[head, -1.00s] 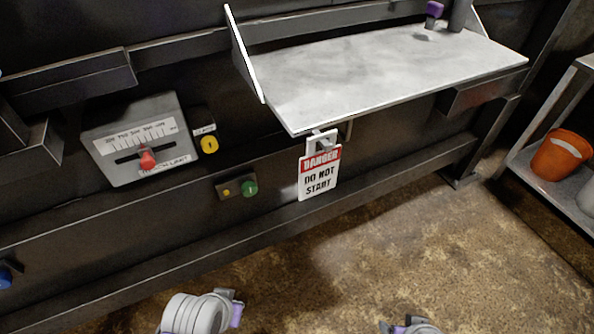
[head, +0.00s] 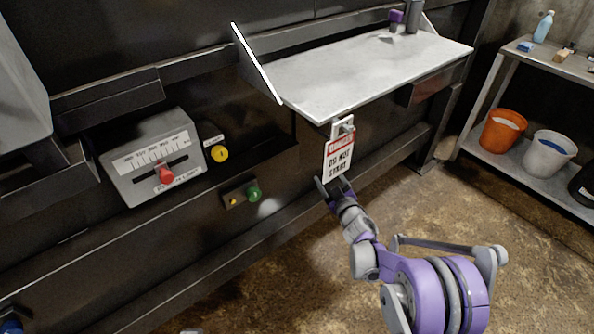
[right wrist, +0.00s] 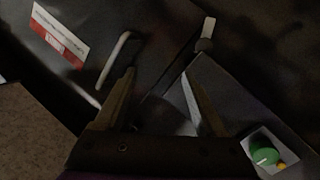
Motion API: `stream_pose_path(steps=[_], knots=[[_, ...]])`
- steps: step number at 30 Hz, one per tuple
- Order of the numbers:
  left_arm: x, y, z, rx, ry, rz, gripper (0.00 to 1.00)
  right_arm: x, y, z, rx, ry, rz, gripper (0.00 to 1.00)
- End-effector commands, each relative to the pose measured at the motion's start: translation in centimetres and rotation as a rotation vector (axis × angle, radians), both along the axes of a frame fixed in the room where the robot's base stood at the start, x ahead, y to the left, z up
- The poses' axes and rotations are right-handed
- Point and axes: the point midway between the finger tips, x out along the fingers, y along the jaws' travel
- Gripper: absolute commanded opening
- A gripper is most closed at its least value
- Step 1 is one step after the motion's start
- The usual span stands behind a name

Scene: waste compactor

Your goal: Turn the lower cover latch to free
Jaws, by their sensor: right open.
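My right gripper (head: 335,188) is open and empty, just below the white and red danger tag (head: 338,155) that hangs under the shelf's front edge. In the right wrist view, its two fingers (right wrist: 158,78) stand apart with dark panel between and beyond them. A small rounded knob with a pale tab (right wrist: 206,36) shows past the right fingertip; it looks like the lower cover latch, but the view is too dark to be sure. The fingers are apart from it in the picture. I cannot make out the latch in the head view.
A pale bar handle (right wrist: 118,58) and a red and white label (right wrist: 60,36) are on the dark panel. A green button (head: 253,194) sits left of my right gripper. The grey shelf (head: 350,75) juts out above. A rack with orange bucket (head: 502,130) stands right.

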Motion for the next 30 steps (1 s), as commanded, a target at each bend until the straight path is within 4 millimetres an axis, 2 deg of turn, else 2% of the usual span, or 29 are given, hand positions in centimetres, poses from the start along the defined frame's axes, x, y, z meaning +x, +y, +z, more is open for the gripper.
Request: stream_pose_path(steps=[1, 3, 6, 9, 14, 24, 30], knots=[[0.0, 0.0, 0.1, 0.0, 0.0, 0.0, 0.0, 0.5, 0.9, -1.6, -0.012, -0.022, 0.051, 0.72], [0.0, 0.0, 0.1, 0.0, 0.0, 0.0, 0.0, 0.7, 2.2, -3.4, -0.029, -0.044, 0.114, 0.72], [0.0, 0.0, 0.1, 0.0, 0.0, 0.0, 0.0, 0.7, 3.4, -5.3, -0.042, -0.063, 0.179, 0.72], [0.0, 0.0, 0.1, 0.0, 0.0, 0.0, 0.0, 0.7, 4.1, -6.4, -0.049, -0.072, 0.215, 0.72], [0.0, 0.0, -0.1, 0.0, 0.0, 0.0, 0.0, 1.8, 5.0, -6.8, -0.052, -0.075, 0.229, 0.72], [0.2, 0.0, -1.2, 0.0, 0.0, 0.0, 0.0, 7.4, 7.9, -6.7, -0.051, -0.074, 0.225, 0.72], [0.3, 0.0, -1.6, 0.0, -0.001, 0.0, 0.0, 9.5, 9.0, -6.7, -0.051, -0.074, 0.225, 0.72]])
